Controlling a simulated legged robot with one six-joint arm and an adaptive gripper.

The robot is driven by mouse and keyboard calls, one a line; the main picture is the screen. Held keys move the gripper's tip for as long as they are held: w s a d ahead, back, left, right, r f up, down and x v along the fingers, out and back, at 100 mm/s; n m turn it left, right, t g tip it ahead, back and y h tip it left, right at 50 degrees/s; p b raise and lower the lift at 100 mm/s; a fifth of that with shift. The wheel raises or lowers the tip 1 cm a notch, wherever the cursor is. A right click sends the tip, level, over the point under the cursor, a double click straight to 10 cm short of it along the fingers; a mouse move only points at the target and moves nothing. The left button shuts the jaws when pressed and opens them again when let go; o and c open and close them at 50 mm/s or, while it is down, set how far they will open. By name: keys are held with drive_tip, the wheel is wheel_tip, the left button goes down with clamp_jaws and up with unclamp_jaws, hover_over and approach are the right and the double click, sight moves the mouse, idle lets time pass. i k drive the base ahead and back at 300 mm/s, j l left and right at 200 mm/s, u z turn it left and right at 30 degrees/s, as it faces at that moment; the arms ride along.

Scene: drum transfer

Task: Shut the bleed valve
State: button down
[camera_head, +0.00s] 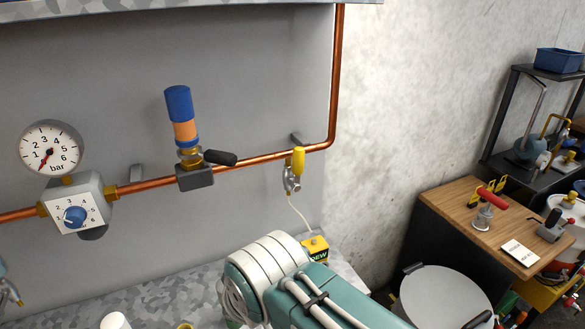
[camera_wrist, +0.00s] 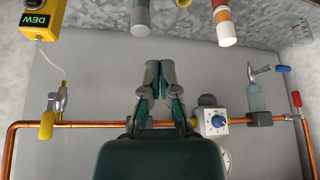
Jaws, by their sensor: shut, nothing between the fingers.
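No label marks the bleed valve. One small silver valve (camera_head: 290,180) with an upright yellow handle (camera_head: 298,160) hangs at the copper pipe, and a thin pale hose runs down from it. In the upside-down wrist view its yellow handle (camera_wrist: 46,126) is at the left. A second valve has a black handle (camera_head: 222,157) pointing right along the pipe, beside a blue and orange cylinder (camera_head: 180,110). My gripper (camera_wrist: 160,68) is shut and empty, in front of the wall panel and apart from both valves. It hides part of the pipe. The head view shows only my arm.
A pressure gauge (camera_head: 50,148) and a regulator (camera_head: 73,212) with a blue knob stand left along the pipe. A yellow DEW box (camera_head: 315,248) sits on the bench. The wrist view also shows a blue lever (camera_wrist: 283,69) and a red lever (camera_wrist: 296,98) at the right.

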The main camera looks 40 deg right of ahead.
sight(299, 152)
drive_tip(key=l+z, duration=0.15)
drive_tip(key=z, duration=0.3)
drive_tip(key=i+z, duration=0.1)
drive_tip(key=z, duration=0.35)
